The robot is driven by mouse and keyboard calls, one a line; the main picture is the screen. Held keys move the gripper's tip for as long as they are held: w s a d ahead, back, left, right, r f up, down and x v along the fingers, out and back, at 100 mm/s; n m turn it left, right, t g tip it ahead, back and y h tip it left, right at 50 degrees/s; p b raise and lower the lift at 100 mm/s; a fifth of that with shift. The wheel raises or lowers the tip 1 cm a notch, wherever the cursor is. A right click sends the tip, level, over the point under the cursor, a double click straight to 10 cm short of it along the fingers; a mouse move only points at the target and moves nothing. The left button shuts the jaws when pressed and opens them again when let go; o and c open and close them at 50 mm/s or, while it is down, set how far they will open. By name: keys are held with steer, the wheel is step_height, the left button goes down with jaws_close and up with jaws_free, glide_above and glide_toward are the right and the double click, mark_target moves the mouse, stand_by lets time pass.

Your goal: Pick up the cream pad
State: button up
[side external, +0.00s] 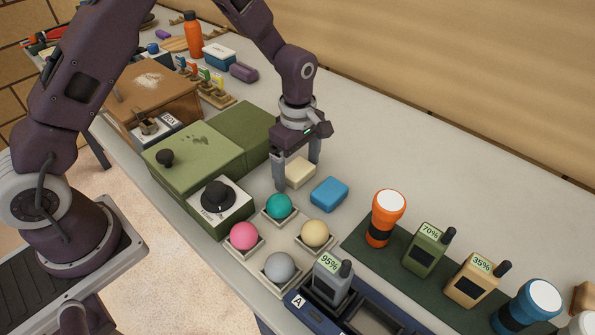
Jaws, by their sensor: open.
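The cream pad (300,172) is a small, pale, rounded block on the grey table. My gripper (298,176) points down over it with its fingers apart. One finger shows at the pad's left and the other at its upper right. The pad sits between or just behind the fingers; I cannot tell whether they touch it. A blue pad (329,194) of similar shape lies to the right and in front, apart from the gripper.
A green box (195,160) with a black knob stands close on the left. Teal (279,206), pink (244,236), yellow (315,233) and grey (280,268) balls sit in small holders in front. An orange flashlight (385,217) and radios stand right.

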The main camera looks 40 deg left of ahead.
mark_target(297, 168)
steer(key=c, duration=1.6)
steer(key=shift+o, duration=0.2)
step_height(297, 168, up, 10)
